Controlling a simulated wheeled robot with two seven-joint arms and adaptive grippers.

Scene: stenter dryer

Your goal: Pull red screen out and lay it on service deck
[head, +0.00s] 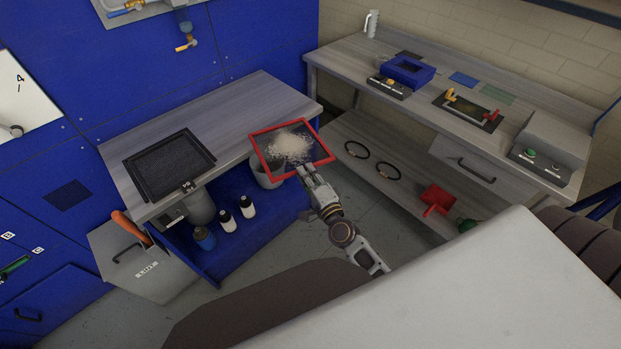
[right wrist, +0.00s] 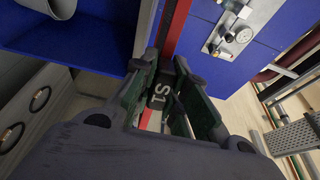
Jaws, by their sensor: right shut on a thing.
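The red screen (head: 312,152) has a red frame and dark mesh, with a pale heap of fluff (head: 290,146) on it. My right gripper (head: 307,171) is shut on the tab at its near edge and holds the screen roughly flat. In the head view it overlaps the right front edge of the grey wood-look service deck (head: 240,108); I cannot tell its height above the deck. In the right wrist view, the jaws close on a dark tab marked S1 (right wrist: 159,94), with the red frame (right wrist: 178,25) beyond. My left gripper is not in view.
A black-framed screen (head: 168,163) lies on the deck's left part; the deck's middle is bare. A pale bucket (head: 264,176) is partly hidden below the red screen. Bottles (head: 226,219) stand on the blue lower shelf. A workbench (head: 420,108) with tools stands at right.

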